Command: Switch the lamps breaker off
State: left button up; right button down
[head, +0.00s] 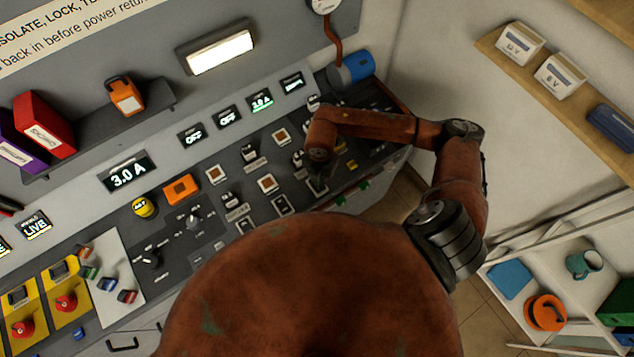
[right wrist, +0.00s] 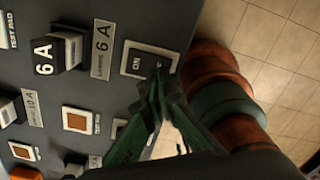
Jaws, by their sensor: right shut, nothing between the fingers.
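In the right wrist view a black breaker marked 6 A (right wrist: 70,50) stands out from the dark panel, with a 6 A label plate (right wrist: 102,50) beside it. The plate's smaller word is too blurred to read surely, so I cannot confirm the lamps name. Beyond the plate is a black rocker in a white frame (right wrist: 148,62), marked ON. My right gripper (right wrist: 157,78) has its green fingertips together, empty, over that rocker's lower edge; I cannot tell if they touch. In the head view the right gripper (head: 318,177) is low on the panel, partly hidden by its wrist. My left gripper is not in view.
Another breaker labelled 10 A (right wrist: 10,108) and an orange square button (right wrist: 76,121) are close by. A shelf (head: 555,85) is at right.

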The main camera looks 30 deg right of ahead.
jog(key=shift+f+b, duration=0.7)
jog(key=shift+f, duration=0.3)
dwell(0.3)
jog(key=shift+r, duration=0.15)
jog(key=shift+r+p, duration=2.45)
jog(key=shift+r, duration=1)
